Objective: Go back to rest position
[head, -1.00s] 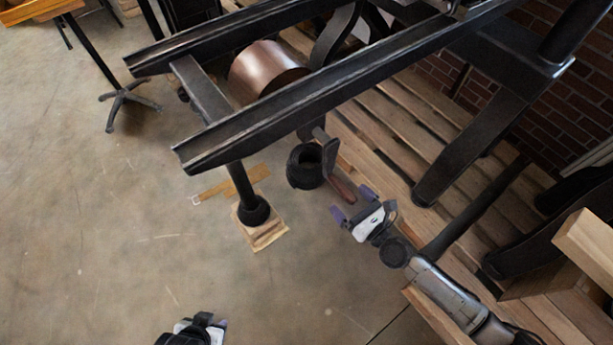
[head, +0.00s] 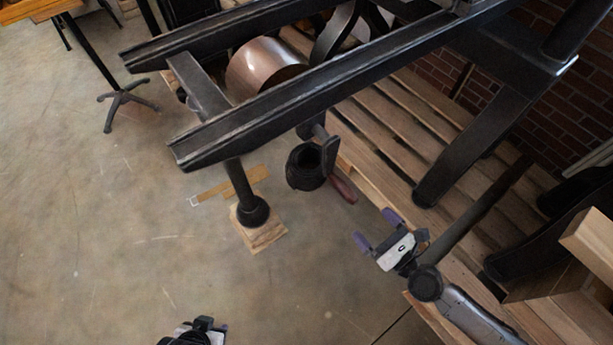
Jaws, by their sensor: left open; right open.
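My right gripper (head: 377,230) is open and empty, with its two purple-tipped fingers apart. It hangs below and right of the crank handle (head: 343,188), apart from it. The crank has a dark arm and a reddish grip, and sits under the press's near rail. My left gripper (head: 210,328) shows only in part at the bottom edge, low over the bare floor. Its fingers are partly hidden, and nothing is seen in it.
The black hand press has two long rails (head: 300,95) and a copper-coloured roller (head: 262,68). Its front leg stands on a wooden block (head: 262,234). A wooden slatted platform (head: 392,125) lies behind my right arm. Concrete floor (head: 110,240) at the left is clear.

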